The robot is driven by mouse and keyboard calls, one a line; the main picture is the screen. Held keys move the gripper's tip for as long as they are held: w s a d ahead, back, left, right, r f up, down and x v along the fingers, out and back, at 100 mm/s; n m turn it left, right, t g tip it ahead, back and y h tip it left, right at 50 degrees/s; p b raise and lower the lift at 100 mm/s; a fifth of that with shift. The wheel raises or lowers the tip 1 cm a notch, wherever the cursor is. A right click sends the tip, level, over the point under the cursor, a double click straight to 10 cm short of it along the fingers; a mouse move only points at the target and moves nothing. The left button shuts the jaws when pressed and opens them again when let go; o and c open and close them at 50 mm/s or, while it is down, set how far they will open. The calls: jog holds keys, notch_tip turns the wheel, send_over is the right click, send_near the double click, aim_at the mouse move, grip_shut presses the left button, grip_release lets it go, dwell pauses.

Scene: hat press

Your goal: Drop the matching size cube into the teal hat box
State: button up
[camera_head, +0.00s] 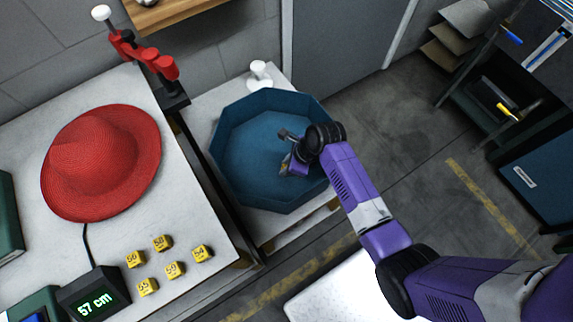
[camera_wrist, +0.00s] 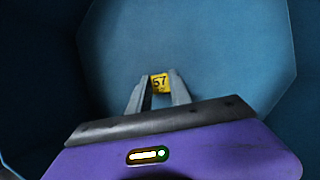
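The teal hat box (camera_head: 232,105) is an open eight-sided box on a low stand right of the worktable. My gripper (camera_head: 285,150) is inside its opening, toward the right side. In the wrist view my gripper (camera_wrist: 159,88) has its fingers on both sides of a yellow cube marked 57 (camera_wrist: 159,82), and they appear to be shut on it. The teal floor of the hat box (camera_wrist: 215,45) lies behind the cube. A display (camera_head: 95,300) on the worktable reads 57 cm.
Several yellow cubes with other numbers (camera_head: 162,242) lie on the worktable (camera_head: 200,285) near the red hat (camera_head: 95,165). A red and black clamp device (camera_head: 150,62) stands at the table's back edge. A white object (camera_head: 260,73) stands behind the hat box.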

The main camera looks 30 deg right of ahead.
jog(key=o, duration=0.5)
jog(key=v, duration=0.7)
jog(key=shift+s+d+r+p, duration=0.1)
jog(key=shift+r+p, duration=0.25)
